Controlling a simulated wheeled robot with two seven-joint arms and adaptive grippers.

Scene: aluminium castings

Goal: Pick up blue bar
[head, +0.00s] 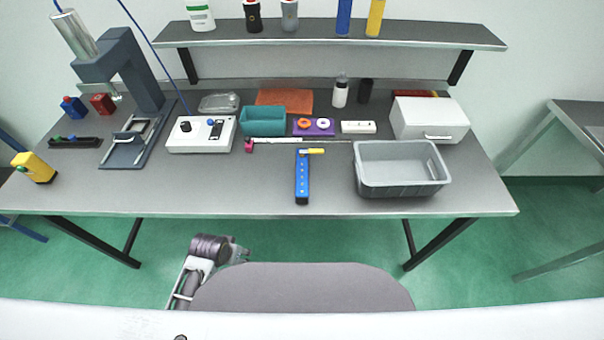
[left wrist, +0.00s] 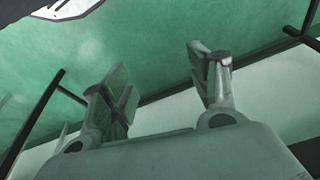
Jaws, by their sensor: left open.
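The blue bar (head: 302,182) lies flat on the grey table, near the middle front, pointing toward the front edge. It has a row of small light marks, and a yellow-handled item (head: 313,151) lies at its far end. My left gripper (head: 246,254) is below and in front of the table's front edge, well apart from the bar. In the left wrist view its two fingers (left wrist: 165,92) are spread with nothing between them. The bar is not in the left wrist view. My right gripper is not in view.
A grey bin (head: 400,190) stands right of the bar. A white control box (head: 185,146), teal bin (head: 244,121) and purple holder (head: 296,130) stand behind or left. A press (head: 128,70) stands at far left. The table's front centre-left is clear.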

